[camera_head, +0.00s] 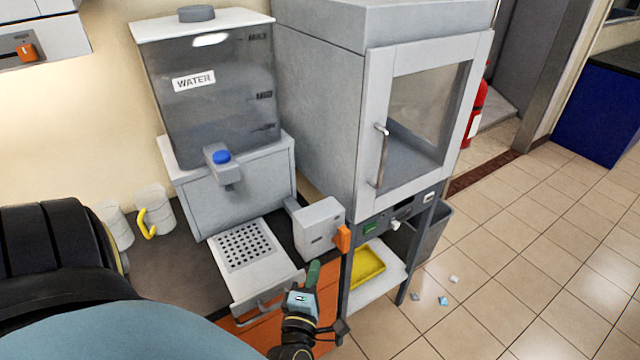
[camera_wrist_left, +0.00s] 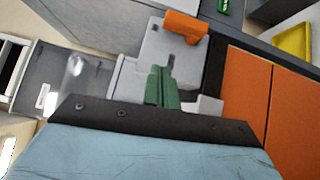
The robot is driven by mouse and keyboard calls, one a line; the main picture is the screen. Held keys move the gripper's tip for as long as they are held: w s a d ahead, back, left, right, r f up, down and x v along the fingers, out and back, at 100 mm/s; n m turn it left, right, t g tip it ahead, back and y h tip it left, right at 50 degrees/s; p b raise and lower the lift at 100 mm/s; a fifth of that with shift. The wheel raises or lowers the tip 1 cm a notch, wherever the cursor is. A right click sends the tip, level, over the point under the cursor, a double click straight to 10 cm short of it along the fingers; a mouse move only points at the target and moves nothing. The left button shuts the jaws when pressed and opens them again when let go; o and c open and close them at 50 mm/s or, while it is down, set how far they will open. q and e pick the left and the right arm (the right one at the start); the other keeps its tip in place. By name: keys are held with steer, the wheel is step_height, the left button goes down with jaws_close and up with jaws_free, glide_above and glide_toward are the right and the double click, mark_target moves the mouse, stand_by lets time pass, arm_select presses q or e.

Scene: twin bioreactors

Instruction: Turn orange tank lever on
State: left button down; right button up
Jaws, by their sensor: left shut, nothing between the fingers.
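An orange lever (camera_head: 343,238) sits on the right side of a small grey box (camera_head: 317,225) at the counter's end. It also shows at the top of the left wrist view (camera_wrist_left: 186,27), on the grey box (camera_wrist_left: 165,55). My left gripper (camera_head: 314,268), with green fingers, is shut and empty just below and in front of the box. In the left wrist view the green fingers (camera_wrist_left: 162,88) point at the box and appear apart from the lever. Another orange lever (camera_head: 27,52) is on a wall unit at the top left. My right gripper is not in view.
A water tank (camera_head: 215,90) with a blue button (camera_head: 221,157) stands behind a perforated drip tray (camera_head: 245,246). A grey cabinet with a glass door (camera_head: 425,115) stands right of the box. Two mugs (camera_head: 155,212) are at the left. A yellow tray (camera_head: 367,264) lies low.

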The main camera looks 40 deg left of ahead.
arm_select(q)
steer(key=v, duration=0.3)
steer(key=shift+s+d+r, duration=0.1)
stand_by(0.5)
